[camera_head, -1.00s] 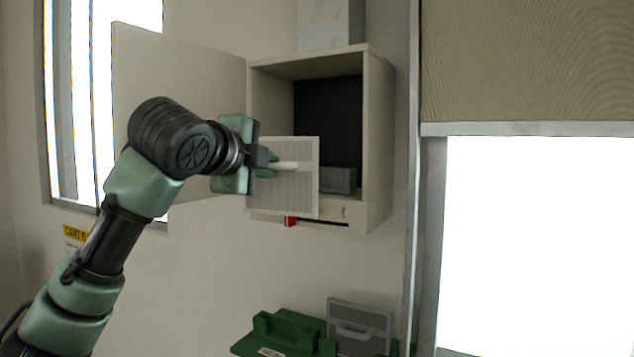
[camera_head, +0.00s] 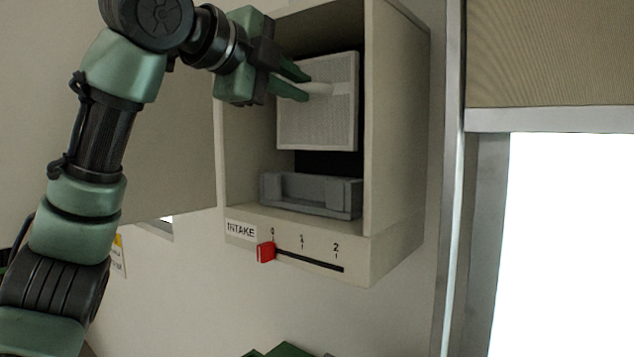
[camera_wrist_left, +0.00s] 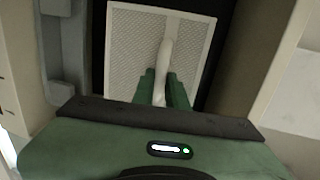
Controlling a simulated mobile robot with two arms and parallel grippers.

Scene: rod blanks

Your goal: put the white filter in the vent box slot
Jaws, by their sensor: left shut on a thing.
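The white filter (camera_head: 318,125) is a square perforated panel in a pale frame with a white handle. My left gripper (camera_head: 302,84) is shut on that handle and holds the filter upright in the mouth of the open vent box (camera_head: 398,130). In the left wrist view the green fingers (camera_wrist_left: 162,88) close around the handle, and the filter (camera_wrist_left: 128,45) lies beyond them against the dark interior. The grey slot holder (camera_head: 310,196) sits on the box floor, below the filter's lower edge with a gap between.
The box door (camera_head: 150,130) stands open to the left. Below the opening are an INTAKE label (camera_head: 241,230) and a red slider (camera_head: 266,252) at 0. A green object (camera_head: 285,350) shows at the bottom edge. A window frame is at right.

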